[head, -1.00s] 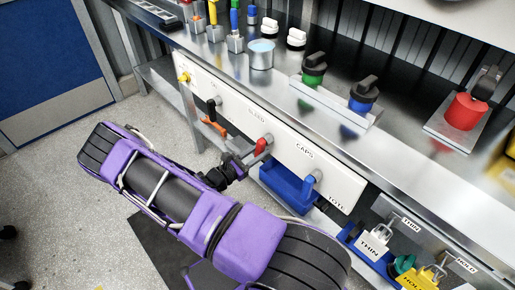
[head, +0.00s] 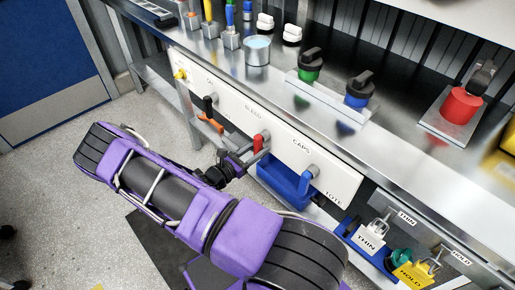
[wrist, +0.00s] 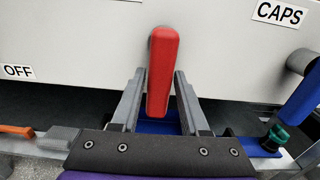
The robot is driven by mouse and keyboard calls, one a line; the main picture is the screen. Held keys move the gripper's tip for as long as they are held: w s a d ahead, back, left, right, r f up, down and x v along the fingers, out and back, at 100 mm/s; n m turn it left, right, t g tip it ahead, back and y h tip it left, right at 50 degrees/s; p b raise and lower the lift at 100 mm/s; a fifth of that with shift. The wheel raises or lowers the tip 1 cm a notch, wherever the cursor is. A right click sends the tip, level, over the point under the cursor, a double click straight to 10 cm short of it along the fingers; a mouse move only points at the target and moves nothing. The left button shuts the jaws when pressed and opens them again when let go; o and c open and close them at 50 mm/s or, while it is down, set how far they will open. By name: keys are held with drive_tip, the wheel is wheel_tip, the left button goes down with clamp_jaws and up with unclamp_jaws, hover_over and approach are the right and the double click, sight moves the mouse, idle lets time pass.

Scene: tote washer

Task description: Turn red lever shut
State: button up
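The red lever (wrist: 162,75) hangs almost straight down from its pivot on the white panel in the wrist view. It also shows on the panel front in the head view (head: 259,142). My gripper (wrist: 160,85) is open, with one grey finger on each side of the lever's lower part. Narrow gaps show beside the lever, and I cannot tell whether either finger touches it. In the head view my gripper (head: 240,162) is just below and left of the lever. An OFF label (wrist: 18,72) is on the panel to the left.
A blue-handled lever (wrist: 300,95) hangs to the right, below the CAPS label (wrist: 279,13). A blue bin (head: 284,182) sits below the panel. Padlocks with tags (head: 369,239) hang at lower right.

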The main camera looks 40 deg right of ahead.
drive_tip(key=shift+o, duration=1)
drive_tip(key=shift+a, duration=0.15)
drive_tip(key=s+a, duration=0.2)
drive_tip(key=a, duration=1.5)
drive_tip(key=shift+s, duration=0.2)
